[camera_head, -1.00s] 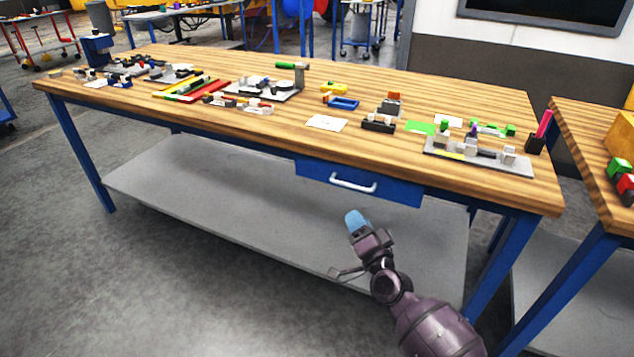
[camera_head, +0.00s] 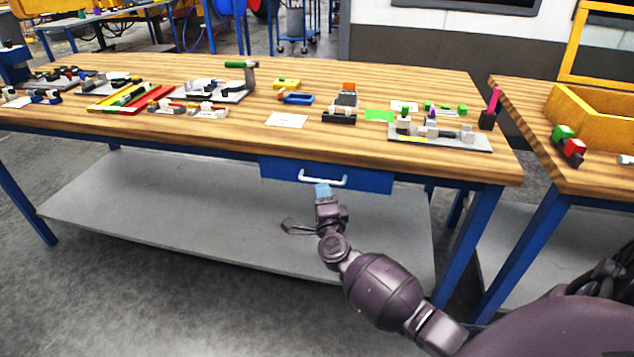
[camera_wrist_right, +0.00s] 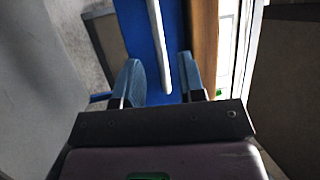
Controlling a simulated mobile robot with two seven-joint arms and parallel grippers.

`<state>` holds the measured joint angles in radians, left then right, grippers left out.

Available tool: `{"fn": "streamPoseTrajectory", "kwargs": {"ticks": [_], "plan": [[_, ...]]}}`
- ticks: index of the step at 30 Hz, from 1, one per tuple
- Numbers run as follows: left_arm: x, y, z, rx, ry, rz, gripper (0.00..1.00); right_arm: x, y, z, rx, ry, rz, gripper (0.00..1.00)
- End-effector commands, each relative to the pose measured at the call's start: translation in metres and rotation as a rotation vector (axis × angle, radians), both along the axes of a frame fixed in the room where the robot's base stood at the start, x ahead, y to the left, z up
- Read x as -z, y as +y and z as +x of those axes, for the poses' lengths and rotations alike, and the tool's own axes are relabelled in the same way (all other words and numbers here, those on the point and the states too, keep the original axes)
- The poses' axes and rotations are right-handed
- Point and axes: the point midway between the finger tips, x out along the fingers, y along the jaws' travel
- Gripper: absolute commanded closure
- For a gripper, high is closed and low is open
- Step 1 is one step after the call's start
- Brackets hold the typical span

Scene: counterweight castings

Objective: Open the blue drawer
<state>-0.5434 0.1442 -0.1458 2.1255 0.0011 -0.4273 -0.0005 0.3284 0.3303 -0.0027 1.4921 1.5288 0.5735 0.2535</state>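The blue drawer (camera_head: 268,169) sits under the front edge of the wooden workbench, and its front looks flush with the bench, so shut. Its white bar handle (camera_head: 324,180) runs along the front. My right gripper (camera_head: 322,190) is right at the handle, reaching up from below and in front. In the right wrist view the gripper's blue fingers (camera_wrist_right: 160,66) are spread apart, with the white handle (camera_wrist_right: 159,40) showing between them and the blue drawer front (camera_wrist_right: 177,30) behind. I cannot tell whether a finger touches the handle. My left gripper is not in view.
The workbench top (camera_head: 250,133) carries several small parts and fixtures, including a grey fixture plate (camera_head: 450,143) near the right. A grey lower shelf (camera_head: 200,205) lies below the drawer. A second bench with a yellow bin (camera_head: 570,115) stands at the right. Floor in front is clear.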

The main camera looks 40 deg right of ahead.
Motion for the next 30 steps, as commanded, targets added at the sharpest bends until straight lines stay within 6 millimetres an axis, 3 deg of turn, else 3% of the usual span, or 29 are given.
{"fn": "streamPoseTrajectory", "kwargs": {"ticks": [9, 23, 30], "plan": [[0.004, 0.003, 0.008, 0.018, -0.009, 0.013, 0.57, -0.005, -0.019, 0.039, -0.002, 0.005, -0.003, 0.63], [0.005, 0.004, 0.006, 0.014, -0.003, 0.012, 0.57, -0.009, -0.023, 0.047, -0.002, 0.001, -0.002, 0.63], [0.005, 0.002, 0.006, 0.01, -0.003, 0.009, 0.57, -0.009, -0.023, 0.047, -0.002, 0.002, -0.002, 1.0]]}}
